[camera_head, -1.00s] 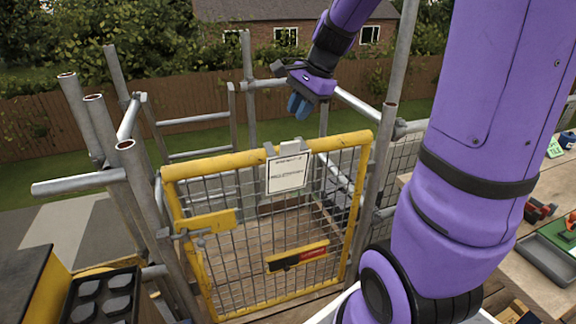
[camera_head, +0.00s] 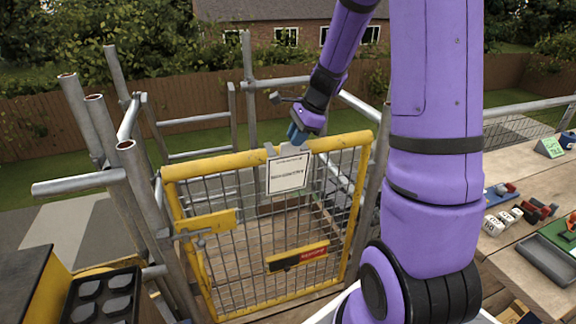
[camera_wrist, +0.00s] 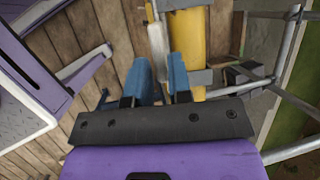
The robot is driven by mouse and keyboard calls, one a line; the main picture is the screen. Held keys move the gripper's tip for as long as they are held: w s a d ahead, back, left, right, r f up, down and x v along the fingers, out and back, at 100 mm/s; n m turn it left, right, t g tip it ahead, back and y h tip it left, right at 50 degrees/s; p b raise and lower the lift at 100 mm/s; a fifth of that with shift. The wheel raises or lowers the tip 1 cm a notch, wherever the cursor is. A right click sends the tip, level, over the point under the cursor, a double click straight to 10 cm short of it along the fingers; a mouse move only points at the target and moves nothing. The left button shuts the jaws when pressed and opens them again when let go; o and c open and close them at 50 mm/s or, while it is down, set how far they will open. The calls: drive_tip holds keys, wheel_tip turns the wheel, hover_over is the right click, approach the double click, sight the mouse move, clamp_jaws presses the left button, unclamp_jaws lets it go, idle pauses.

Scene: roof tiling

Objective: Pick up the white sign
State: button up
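The white sign (camera_head: 289,174) is a small rectangular plate with dark lettering. It hangs upright by hooks over the yellow top bar of a mesh gate (camera_head: 215,165). In the wrist view the sign (camera_wrist: 157,40) shows nearly edge-on from above, beside the yellow bar (camera_wrist: 187,38). My gripper (camera_head: 297,135) has blue fingers and points down just above the sign's top edge. In the wrist view my gripper (camera_wrist: 161,82) is open, with a gap between its fingers roughly in line with the sign. I cannot tell whether a finger touches the sign or bar.
Grey scaffold tubes (camera_head: 140,185) stand left of the gate and around it. A black tray (camera_head: 103,296) sits at lower left. A wooden bench (camera_head: 525,215) at right holds a grey tray (camera_head: 548,261), white dice (camera_head: 503,221) and other small items.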

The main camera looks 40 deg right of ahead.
sight(290, 156)
drive_tip(key=x, duration=0.4)
drive_tip(key=shift+f, duration=0.25)
clamp_jaws()
